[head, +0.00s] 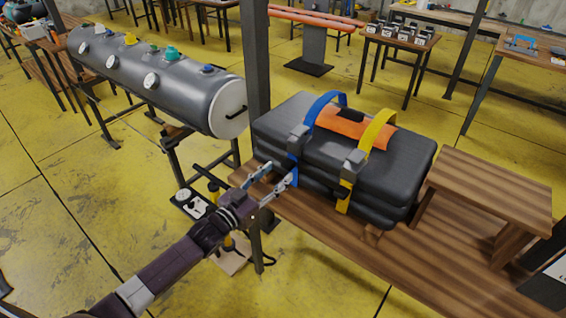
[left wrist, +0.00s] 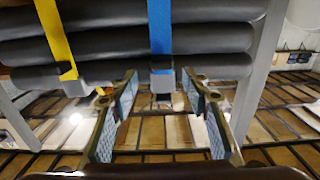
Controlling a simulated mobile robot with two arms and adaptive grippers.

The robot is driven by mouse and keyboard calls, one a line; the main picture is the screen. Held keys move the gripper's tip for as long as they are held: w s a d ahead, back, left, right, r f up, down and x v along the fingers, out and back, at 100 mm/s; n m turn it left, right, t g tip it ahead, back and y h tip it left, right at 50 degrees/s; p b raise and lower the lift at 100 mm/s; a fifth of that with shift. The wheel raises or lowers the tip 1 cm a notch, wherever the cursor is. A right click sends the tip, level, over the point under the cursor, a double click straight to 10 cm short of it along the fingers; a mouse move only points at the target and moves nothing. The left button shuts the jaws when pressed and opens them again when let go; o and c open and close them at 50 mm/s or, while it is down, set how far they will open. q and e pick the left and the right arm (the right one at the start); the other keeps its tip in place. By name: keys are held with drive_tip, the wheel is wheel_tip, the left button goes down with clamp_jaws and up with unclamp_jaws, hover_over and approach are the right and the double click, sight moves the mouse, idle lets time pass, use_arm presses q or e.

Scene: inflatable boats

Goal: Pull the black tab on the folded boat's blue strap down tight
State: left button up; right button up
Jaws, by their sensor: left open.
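The folded boat (head: 400,165) is a stack of thick black rolls lying on a wooden bench. Its blue strap (head: 323,103) loops over the top, passes through a grey buckle (head: 299,138) and hangs down the near side. My left gripper (head: 282,172) is open beside the strap's lower end, jaws pointing at the boat. In the left wrist view, the blue strap (left wrist: 160,28) comes down to a grey piece with a small dark tab (left wrist: 163,84) below it, between the two open fingers. The fingers look clear of it. In the head view the tab cannot be made out.
A yellow strap (head: 371,135) with its own buckle is right of the blue one, near an orange patch (head: 345,128). A metal post (head: 257,60) stands just left of the boat. A small wooden stand (head: 490,185) is on the bench (head: 330,235) to the right.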

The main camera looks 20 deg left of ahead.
sight(285, 167)
use_arm(q)
drive_tip(key=x, duration=0.3)
drive_tip(key=shift+f, duration=0.1)
drive_tip(key=shift+w+d+f+p, duration=0.15)
drive_tip(key=shift+w+p, duration=0.15)
drive_tip(key=shift+w, duration=0.55)
drive_tip(key=shift+w+d, duration=0.1)
drive_tip(key=shift+w, duration=0.05)
drive_tip(key=c, duration=1.2)
clamp_jaws()
use_arm(e)
drive_tip(key=shift+w+a+r, duration=0.25)
drive_tip(key=shift+w+r, duration=0.2)
